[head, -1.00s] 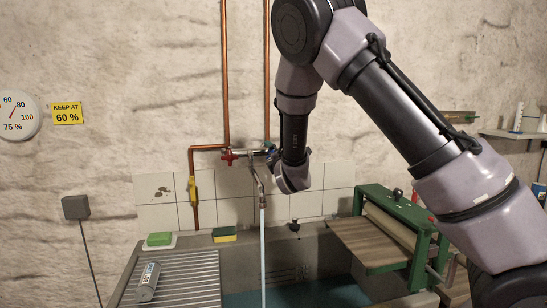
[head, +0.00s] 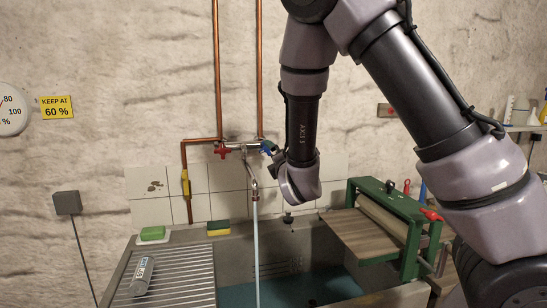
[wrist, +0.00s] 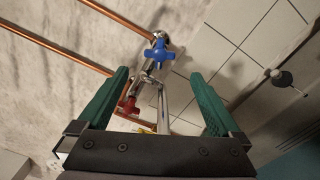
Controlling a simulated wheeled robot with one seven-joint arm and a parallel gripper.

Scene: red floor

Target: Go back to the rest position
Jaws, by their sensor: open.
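In the wrist view my gripper (wrist: 160,100) is open, with its two green fingers apart and nothing between them that it grips. Beyond the fingers are the tap's blue handle (wrist: 157,53) and red handle (wrist: 130,107). In the head view the red handle (head: 222,151) and blue handle (head: 268,147) sit on the wall at the ends of the copper pipes. My arm hangs down just right of the tap, and the gripper fingers cannot be made out there. Water runs from the spout (head: 254,188) in a thin stream (head: 257,245).
A green-framed press (head: 385,225) stands to the right, close to my arm. A shelf (head: 525,128) is at far right.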

